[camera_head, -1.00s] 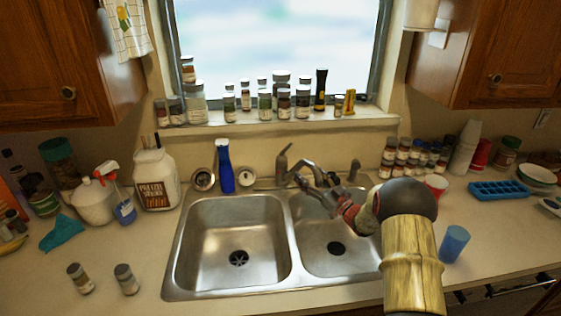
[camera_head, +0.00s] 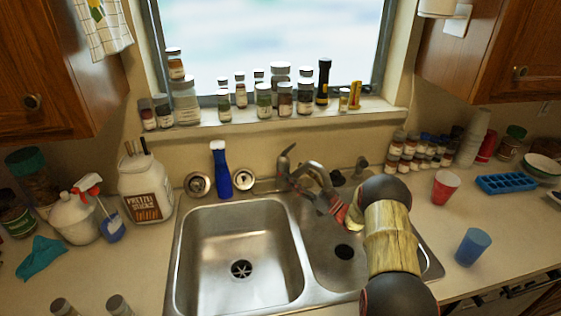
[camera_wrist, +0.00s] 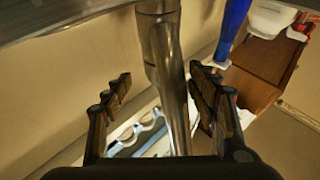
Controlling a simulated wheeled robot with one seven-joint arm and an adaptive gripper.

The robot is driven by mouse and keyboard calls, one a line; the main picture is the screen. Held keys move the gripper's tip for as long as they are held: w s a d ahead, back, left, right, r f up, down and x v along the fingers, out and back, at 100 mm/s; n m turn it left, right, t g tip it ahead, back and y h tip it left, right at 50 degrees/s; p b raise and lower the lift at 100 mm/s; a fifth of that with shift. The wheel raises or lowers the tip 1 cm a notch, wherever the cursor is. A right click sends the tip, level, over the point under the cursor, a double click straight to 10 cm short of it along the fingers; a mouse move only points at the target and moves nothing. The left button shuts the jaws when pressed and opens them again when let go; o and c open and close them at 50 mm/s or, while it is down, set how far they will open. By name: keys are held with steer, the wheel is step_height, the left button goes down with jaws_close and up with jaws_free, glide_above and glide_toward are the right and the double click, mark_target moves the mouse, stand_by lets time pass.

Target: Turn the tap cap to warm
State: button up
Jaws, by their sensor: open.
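The metal tap (camera_head: 286,172) stands behind the sink, with its cap-like handle (camera_head: 287,150) tilted up on top. Its curved spout (camera_head: 322,175) reaches right over the right basin. My gripper (camera_wrist: 160,75) is open, one dark jointed finger on each side of a shiny upright metal part of the tap (camera_wrist: 163,45) in the wrist view. I cannot tell whether either finger touches it. In the head view my gripper is small beside the spout, partly hidden behind my arm.
The double sink (camera_head: 238,240) lies below the tap. A blue bottle (camera_head: 220,170) stands left of the tap, a white jar (camera_head: 146,188) farther left. A red cup (camera_head: 445,188), blue cup (camera_head: 472,247) and several spice jars (camera_head: 413,152) stand right. Jars line the windowsill (camera_head: 240,131).

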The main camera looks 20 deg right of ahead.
mark_target(289, 167)
steer(key=b+x, duration=0.1)
steer(key=x, duration=0.6)
steer(key=shift+c, duration=0.6)
steer(key=c, duration=1.1)
